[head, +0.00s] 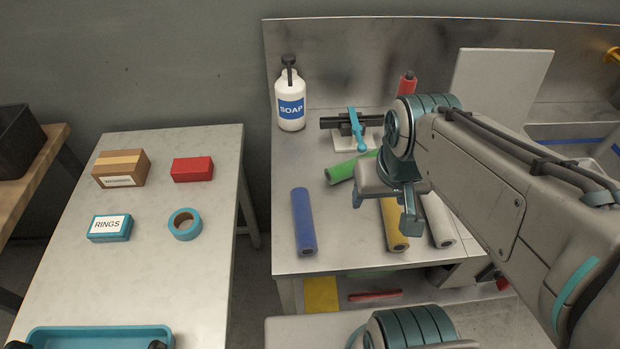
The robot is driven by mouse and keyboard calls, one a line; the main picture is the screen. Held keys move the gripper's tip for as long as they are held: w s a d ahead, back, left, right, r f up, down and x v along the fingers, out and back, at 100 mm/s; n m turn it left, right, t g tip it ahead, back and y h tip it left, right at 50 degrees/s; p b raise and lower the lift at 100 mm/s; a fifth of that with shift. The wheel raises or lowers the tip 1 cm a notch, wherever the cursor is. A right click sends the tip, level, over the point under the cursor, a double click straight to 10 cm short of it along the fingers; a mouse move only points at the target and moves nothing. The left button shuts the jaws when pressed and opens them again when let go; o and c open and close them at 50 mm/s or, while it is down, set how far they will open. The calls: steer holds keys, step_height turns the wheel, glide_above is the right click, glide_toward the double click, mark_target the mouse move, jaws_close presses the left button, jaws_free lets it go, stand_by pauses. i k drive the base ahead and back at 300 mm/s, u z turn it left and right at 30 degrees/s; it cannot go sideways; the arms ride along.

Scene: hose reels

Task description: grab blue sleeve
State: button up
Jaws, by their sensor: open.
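The blue sleeve (303,222) is a tube lying on the metal bench, near its left front, with its length running from back to front. Its round open end faces the front. My gripper (384,211) is open, fingers pointing down, to the right of the blue sleeve and apart from it. My gripper and arm hide part of the green sleeve (342,173) and the upper parts of the yellow sleeve (396,232) and the white sleeve (438,222).
A soap bottle (290,100) and a black clamp with a blue lever (356,128) stand behind the sleeves. A light table (150,262) at left holds boxes, tape and a tray. Bare bench surrounds the blue sleeve's left side. A gap separates the table and bench.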

mark_target(306, 242)
steer(key=k, duration=1.15)
steer(key=z, duration=0.65)
steer(key=i, duration=1.3)
steer(key=u, duration=0.8)
